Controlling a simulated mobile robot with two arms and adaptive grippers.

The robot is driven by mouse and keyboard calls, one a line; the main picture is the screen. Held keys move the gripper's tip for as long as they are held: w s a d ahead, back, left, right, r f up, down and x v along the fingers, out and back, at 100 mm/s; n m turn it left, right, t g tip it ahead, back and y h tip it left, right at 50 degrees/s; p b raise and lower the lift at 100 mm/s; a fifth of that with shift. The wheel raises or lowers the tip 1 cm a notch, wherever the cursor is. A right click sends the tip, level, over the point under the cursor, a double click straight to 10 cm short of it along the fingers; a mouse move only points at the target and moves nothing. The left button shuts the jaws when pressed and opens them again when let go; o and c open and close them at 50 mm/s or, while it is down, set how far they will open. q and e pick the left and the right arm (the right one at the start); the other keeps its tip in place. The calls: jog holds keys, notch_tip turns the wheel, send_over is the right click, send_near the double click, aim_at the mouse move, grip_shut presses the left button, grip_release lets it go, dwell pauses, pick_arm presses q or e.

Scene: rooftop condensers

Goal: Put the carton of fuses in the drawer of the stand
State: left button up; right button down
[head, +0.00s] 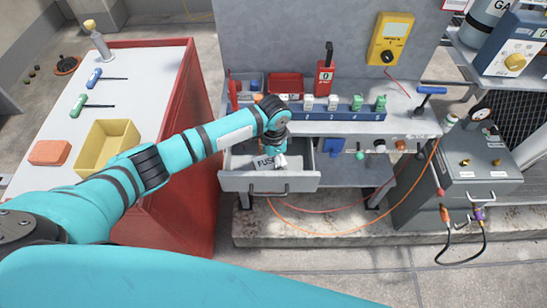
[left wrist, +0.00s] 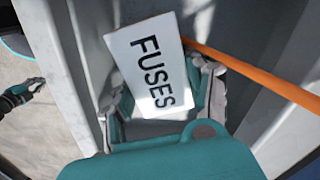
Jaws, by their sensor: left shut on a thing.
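The carton of fuses (head: 265,162) is a white box with black FUSES lettering. It is inside the open drawer (head: 262,184) of the grey stand (head: 410,125), below the worktop. My left gripper (head: 281,161) reaches down into the drawer from above and is shut on the carton. The left wrist view shows the carton (left wrist: 152,65) between the two fingers (left wrist: 160,100), with drawer walls around it. I cannot tell whether it touches the drawer floor. A small dark and teal part, apparently my right gripper (left wrist: 22,93), shows at the left edge of the left wrist view; its fingers are unclear.
The worktop edge is close above the drawer. A blue rack (head: 335,113) and a red bin (head: 286,84) stand on it. An orange hose (head: 421,176) loops in front of the stand. A red cabinet (head: 187,120) holding a yellow tray (head: 104,142) stands left.

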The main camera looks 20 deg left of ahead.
pick_arm(q)
jog(key=shift+f, duration=0.15)
pick_arm(e)
jog(key=shift+d, duration=0.1)
pick_arm(q)
jog(key=o, duration=1.2)
pick_arm(e)
jog(key=shift+d, duration=0.2)
pick_arm(q)
jog(key=shift+o, duration=0.2)
pick_arm(e)
jog(key=shift+d, duration=0.1)
pick_arm(q)
jog(key=shift+w+r, duration=0.1)
jog(key=shift+r, duration=3.9)
pick_arm(e)
jog(key=shift+a, duration=0.2)
pick_arm(q)
jog(key=shift+r, duration=0.15)
pick_arm(e)
jog(key=shift+r, duration=0.1)
